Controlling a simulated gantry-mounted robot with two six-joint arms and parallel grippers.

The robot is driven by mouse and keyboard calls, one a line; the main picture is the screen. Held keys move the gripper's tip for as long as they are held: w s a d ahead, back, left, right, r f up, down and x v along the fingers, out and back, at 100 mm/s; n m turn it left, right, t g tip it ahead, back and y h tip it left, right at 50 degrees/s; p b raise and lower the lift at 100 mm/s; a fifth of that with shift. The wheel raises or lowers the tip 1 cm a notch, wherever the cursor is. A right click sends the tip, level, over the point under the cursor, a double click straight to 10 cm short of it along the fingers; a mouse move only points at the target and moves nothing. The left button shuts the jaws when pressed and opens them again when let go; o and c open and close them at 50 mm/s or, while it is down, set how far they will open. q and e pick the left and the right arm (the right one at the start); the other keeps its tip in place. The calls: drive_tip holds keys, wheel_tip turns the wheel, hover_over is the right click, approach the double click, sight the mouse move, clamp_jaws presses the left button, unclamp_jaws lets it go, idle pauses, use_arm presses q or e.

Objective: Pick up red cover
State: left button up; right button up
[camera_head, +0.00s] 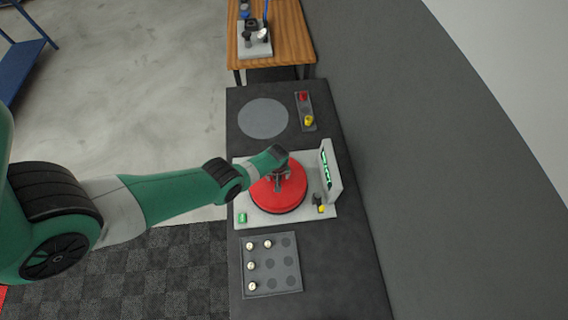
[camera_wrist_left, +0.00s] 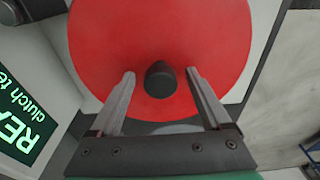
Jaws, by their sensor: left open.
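The red cover (camera_head: 276,197) is a round red disc on the light grey test unit in the middle of the dark bench. In the left wrist view the red cover (camera_wrist_left: 205,40) fills the top middle, with a dark round knob (camera_wrist_left: 160,80) at its centre. My left gripper (camera_head: 285,177) is over the cover. In the left wrist view my left gripper (camera_wrist_left: 160,76) is open, one finger on each side of the knob, with gaps between. I cannot tell how high the fingertips are above the cover. My right gripper is not in view.
A display panel (camera_head: 328,170) with green text stands at the unit's right edge. A tray (camera_head: 272,284) with several small pale pieces lies in front. A grey disc (camera_head: 263,118) and a red and yellow button box (camera_head: 305,110) are behind. A wooden table (camera_head: 290,38) stands farther back.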

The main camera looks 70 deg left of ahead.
use_arm(q)
drive_tip(key=shift+c, duration=0.3)
clamp_jaws()
drive_tip(key=shift+r, duration=0.1)
